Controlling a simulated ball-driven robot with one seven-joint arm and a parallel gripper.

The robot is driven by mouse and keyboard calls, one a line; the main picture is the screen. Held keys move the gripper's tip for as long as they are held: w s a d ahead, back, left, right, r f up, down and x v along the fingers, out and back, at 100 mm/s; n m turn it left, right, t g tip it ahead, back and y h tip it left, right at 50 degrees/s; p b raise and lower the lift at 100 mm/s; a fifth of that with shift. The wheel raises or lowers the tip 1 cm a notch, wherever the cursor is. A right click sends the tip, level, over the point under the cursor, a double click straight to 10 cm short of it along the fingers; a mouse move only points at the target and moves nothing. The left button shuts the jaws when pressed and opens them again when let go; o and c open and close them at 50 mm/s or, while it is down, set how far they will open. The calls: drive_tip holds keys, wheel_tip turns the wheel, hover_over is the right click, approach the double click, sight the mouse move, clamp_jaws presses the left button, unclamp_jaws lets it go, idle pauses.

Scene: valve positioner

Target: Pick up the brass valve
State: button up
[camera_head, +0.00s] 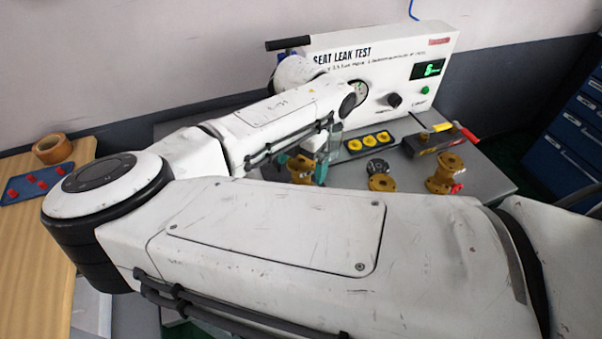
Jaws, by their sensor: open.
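Several brass valve pieces stand on the grey bench in the head view. One brass valve (300,168) is at the left, right beside my gripper's teal fingers and partly hidden by them and my arm. A second brass piece (381,182) with a dark round top stands in the middle, its lower part hidden by my arm. A third brass valve (446,173) with a red part stands at the right. My gripper (315,164) is open and points down. I cannot tell whether the left valve is between the fingers or just behind them.
A white seat leak test panel (430,58) stands behind. A black tray with yellow rings (368,143) and a dark box (433,140) with yellow and red tools lie before it. A tape roll (52,149) and blue rack (38,184) are left. Blue drawers (575,130) stand right.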

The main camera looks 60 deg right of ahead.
drive_tip(key=shift+f, duration=0.1)
clamp_jaws()
idle(0.9)
